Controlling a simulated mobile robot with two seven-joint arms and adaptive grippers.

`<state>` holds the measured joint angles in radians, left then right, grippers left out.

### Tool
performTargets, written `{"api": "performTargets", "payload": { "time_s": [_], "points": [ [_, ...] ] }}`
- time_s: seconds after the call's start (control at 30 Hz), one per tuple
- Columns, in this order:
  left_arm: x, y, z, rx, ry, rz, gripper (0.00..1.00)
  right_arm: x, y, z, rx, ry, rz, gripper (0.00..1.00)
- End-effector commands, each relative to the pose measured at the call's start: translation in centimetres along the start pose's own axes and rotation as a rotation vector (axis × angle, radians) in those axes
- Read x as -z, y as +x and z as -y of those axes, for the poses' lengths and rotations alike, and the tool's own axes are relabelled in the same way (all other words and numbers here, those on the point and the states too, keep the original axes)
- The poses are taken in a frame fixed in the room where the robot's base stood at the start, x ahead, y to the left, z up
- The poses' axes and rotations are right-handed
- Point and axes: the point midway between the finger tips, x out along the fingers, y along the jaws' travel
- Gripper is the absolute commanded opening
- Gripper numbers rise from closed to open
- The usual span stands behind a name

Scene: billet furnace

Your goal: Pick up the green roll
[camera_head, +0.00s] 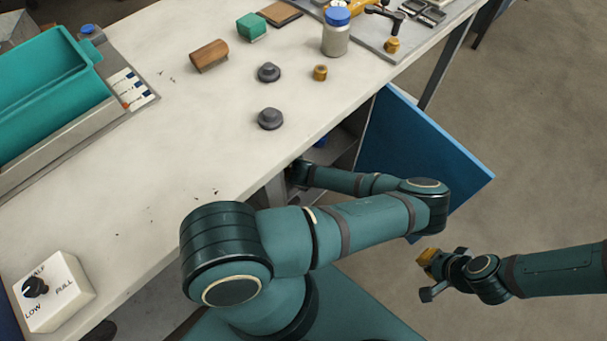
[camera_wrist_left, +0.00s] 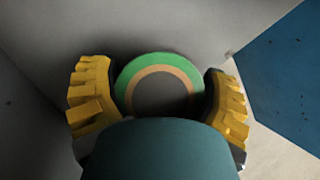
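The green roll (camera_wrist_left: 160,62) shows in the left wrist view as a green ring with a tan inner ring and a dark middle. My left gripper (camera_wrist_left: 161,98) has its yellow-padded fingers on both sides of the roll, spread wide, with little or no gap to its edges. The lower part of the roll is hidden behind my own teal part. In the head view my left arm reaches into the cabinet (camera_head: 345,150) under the bench, and the roll and left fingertips are hidden there. My right gripper (camera_head: 426,276) is open and empty over the floor.
The blue cabinet door (camera_head: 425,150) stands open to the right of my left arm. The bench (camera_head: 180,140) above carries a teal bin (camera_head: 45,85), a brown block (camera_head: 209,55), dark knobs (camera_head: 270,118), a blue-capped jar (camera_head: 336,35) and a dial box (camera_head: 55,290). The floor at right is clear.

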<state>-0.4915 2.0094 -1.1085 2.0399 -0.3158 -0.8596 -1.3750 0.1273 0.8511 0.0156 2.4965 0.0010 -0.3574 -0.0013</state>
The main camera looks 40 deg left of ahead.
Motion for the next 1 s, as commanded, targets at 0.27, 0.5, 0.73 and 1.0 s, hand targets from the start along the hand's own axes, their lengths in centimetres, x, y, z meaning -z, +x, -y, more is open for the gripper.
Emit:
{"api": "performTargets", "payload": {
  "time_s": [0.27,0.5,0.73,1.0],
  "points": [
    [0.0,0.0,0.0,0.000,0.000,0.001,0.33,0.0,0.0,0.0,0.000,0.000,0.000,0.00],
    [-0.2,-0.3,0.0,0.001,0.000,0.001,0.33,0.0,-0.2,0.1,0.000,0.000,0.001,0.00],
    [-1.4,-2.3,0.0,0.000,-0.001,0.002,0.33,-0.1,-1.1,0.4,0.000,0.001,0.005,0.00],
    [-1.9,-3.2,4.3,0.008,0.003,0.001,0.33,-0.2,-2.0,0.8,0.001,0.002,0.010,0.00]
  ]
}}
